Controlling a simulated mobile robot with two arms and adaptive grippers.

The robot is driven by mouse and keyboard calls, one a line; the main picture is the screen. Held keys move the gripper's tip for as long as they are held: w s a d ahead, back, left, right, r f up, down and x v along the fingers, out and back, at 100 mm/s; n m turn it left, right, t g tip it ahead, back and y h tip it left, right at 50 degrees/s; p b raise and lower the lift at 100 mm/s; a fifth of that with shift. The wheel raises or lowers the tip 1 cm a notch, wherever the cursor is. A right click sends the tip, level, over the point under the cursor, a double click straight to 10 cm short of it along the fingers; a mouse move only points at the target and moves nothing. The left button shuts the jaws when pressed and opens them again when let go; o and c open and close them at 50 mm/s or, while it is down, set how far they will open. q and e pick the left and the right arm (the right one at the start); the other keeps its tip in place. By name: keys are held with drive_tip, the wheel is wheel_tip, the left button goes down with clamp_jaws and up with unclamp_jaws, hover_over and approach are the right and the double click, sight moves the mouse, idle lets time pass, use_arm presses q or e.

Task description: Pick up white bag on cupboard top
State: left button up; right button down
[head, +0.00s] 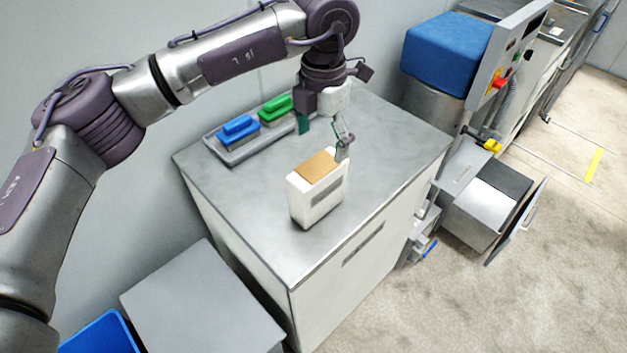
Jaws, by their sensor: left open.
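The white bag (316,206) stands upright on the grey cupboard top (265,232), near its front edge. Its upper face is tan-brown and a grey label is on its side. My left gripper (325,137) hangs down from the arm just behind the bag, with its fingers apart. One finger is close to the bag's upper right back corner; I cannot tell if it touches. The other finger is to the left, over the cupboard top behind the bag. My right gripper is not in view.
A grey tray (233,157) with a blue brush (238,128) and a green brush (275,108) lies behind the bag. A blue-covered bin (447,52) and control panel stand at right. An open drawer (487,205) juts out at right. A lower grey box (203,303) stands at front left.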

sight(319, 165)
use_arm(q)
wheel_tip(319, 165, down, 4)
drive_tip(key=shift+f+p, duration=0.2)
drive_tip(key=shift+p, duration=0.25)
drive_tip(key=shift+a+f, duration=0.15)
drive_tip(key=shift+f, duration=0.1)
drive_tip(key=f+p, duration=0.1)
drive_tip(key=f, duration=0.1)
drive_tip(key=f+p, duration=0.1)
drive_tip(key=f, duration=0.2)
drive_tip(key=shift+w+a+p, duration=0.1)
drive_tip(key=shift+w+p, duration=0.1)
drive_tip(key=shift+p, duration=0.15)
drive_tip(key=shift+f, duration=0.15)
drive_tip(key=c, duration=1.3)
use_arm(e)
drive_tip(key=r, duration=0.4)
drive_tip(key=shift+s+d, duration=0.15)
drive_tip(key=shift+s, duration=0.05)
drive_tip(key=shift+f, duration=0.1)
